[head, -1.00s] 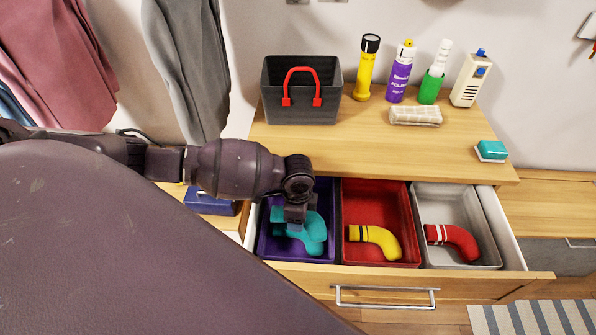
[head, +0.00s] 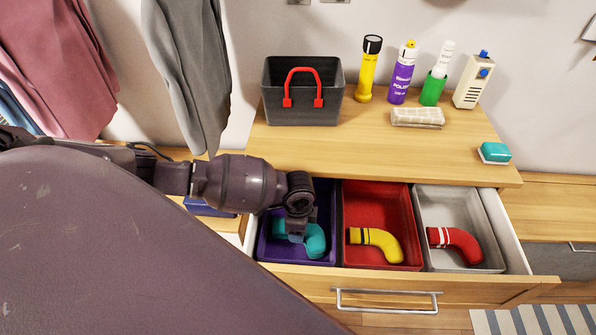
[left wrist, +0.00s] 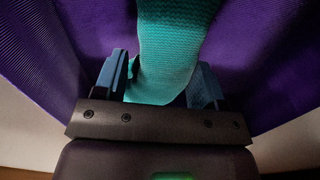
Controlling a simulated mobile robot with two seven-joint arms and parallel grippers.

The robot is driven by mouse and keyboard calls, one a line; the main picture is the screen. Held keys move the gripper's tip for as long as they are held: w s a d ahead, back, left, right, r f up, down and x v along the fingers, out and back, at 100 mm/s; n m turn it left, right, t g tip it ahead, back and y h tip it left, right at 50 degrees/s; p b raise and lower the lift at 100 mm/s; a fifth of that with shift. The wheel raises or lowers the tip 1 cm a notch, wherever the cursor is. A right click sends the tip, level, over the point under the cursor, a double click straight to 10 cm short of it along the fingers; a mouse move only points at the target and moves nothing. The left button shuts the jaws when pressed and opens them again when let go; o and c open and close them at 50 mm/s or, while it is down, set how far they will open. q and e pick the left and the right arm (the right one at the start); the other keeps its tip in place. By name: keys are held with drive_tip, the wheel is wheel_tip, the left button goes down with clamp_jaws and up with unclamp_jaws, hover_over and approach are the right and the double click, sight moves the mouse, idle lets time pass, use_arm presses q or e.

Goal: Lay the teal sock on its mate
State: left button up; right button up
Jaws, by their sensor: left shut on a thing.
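A teal sock (head: 315,240) is in the purple bin (head: 265,247) at the left of the open drawer. My left gripper (head: 296,236) reaches down into that bin and is shut on the sock. In the left wrist view the sock (left wrist: 170,45) runs out between the two blue fingers (left wrist: 160,85), with the purple bin around it. Only one teal sock can be made out; whether another lies under it is hidden. My right gripper is not in view.
A red bin (head: 365,205) holds a yellow sock (head: 378,241); a grey bin (head: 445,205) holds a red sock (head: 456,243).

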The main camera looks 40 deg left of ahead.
use_arm(q)
drive_tip(key=shift+s+f, duration=0.15)
drive_tip(key=shift+f, duration=0.2)
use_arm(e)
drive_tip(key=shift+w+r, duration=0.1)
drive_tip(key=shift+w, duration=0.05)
use_arm(q)
drive_tip(key=shift+s+f, duration=0.15)
drive_tip(key=shift+f, duration=0.05)
drive_tip(key=o, duration=0.9)
drive_tip(key=shift+s+d+f, duration=0.1)
drive_tip(key=shift+f, duration=0.05)
drive_tip(key=shift+r, duration=0.2)
drive_tip(key=r, duration=0.4)
drive_tip(key=r+p, duration=0.1)
drive_tip(key=r, duration=0.4)
drive_tip(key=r+p, duration=0.1)
drive_tip(key=r, duration=0.3)
drive_tip(key=shift+w+r, duration=0.15)
drive_tip(key=shift+w, duration=0.15)
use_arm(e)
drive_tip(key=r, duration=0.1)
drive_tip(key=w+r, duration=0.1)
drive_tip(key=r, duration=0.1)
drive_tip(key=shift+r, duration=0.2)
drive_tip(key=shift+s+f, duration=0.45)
